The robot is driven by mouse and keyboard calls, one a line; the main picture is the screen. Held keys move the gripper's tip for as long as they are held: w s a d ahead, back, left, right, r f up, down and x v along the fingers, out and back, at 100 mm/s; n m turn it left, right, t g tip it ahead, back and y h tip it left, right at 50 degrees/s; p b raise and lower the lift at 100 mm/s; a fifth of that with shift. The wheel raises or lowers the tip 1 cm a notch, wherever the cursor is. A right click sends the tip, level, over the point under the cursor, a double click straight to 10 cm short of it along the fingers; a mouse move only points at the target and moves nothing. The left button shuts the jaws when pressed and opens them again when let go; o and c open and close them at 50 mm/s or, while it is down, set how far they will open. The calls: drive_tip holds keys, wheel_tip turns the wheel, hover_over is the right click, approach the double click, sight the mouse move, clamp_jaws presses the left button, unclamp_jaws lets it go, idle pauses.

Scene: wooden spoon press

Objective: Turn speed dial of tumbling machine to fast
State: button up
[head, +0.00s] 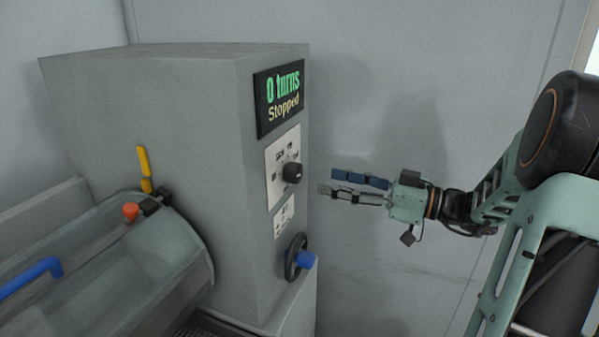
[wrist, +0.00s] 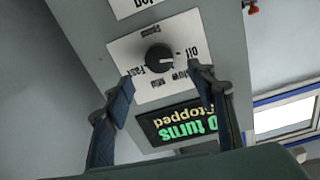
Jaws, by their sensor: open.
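The black speed dial (head: 292,172) sits on a white label plate (head: 276,188) on the front of the grey tumbling machine (head: 180,90). In the wrist view, which shows the panel upside down, the dial (wrist: 158,57) has a white mark pointing right, toward the word "Off". The word "Fast" (wrist: 158,68) stands at the dial's lower left. My gripper (head: 328,181) is open and empty, just right of the dial in the head view, with a gap between. Its two fingers (wrist: 161,77) are spread to either side of the dial in the wrist view.
A display (head: 279,98) above the dial reads "0 turns Stopped". Below the dial are a smaller label (head: 284,215) and a black handwheel (head: 292,258) with a blue knob (head: 307,260). A drum (head: 160,258) with orange, yellow and blue handles stands at left. Space around my gripper is clear.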

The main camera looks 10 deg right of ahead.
sight(300, 174)
drive_tip(key=p+x, duration=0.1)
drive_tip(key=x, duration=0.7)
drive_tip(key=shift+c, duration=0.3)
drive_tip(key=c, duration=1.1)
